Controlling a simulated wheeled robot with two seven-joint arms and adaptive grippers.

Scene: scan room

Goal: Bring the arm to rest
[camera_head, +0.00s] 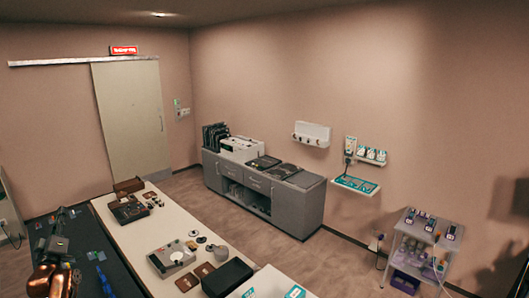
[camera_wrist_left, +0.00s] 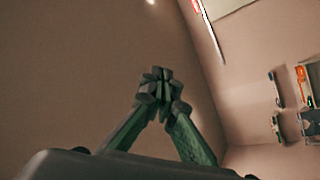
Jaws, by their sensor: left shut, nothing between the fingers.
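My left arm (camera_head: 52,274), copper coloured, comes in at the lower left of the head view. My left gripper (camera_head: 60,217) is raised and points upward over the dark mat. In the left wrist view the green-grey fingers of the left gripper (camera_wrist_left: 157,80) meet at their tips, shut with nothing between them. My right gripper is in neither view.
A long pale table (camera_head: 183,226) beside the dark mat (camera_head: 98,257) holds a grey device (camera_head: 172,258), a black box (camera_head: 227,279) and small items. A grey cabinet (camera_head: 296,211) stands along the wall, a trolley (camera_head: 424,246) at right. Floor between them is clear.

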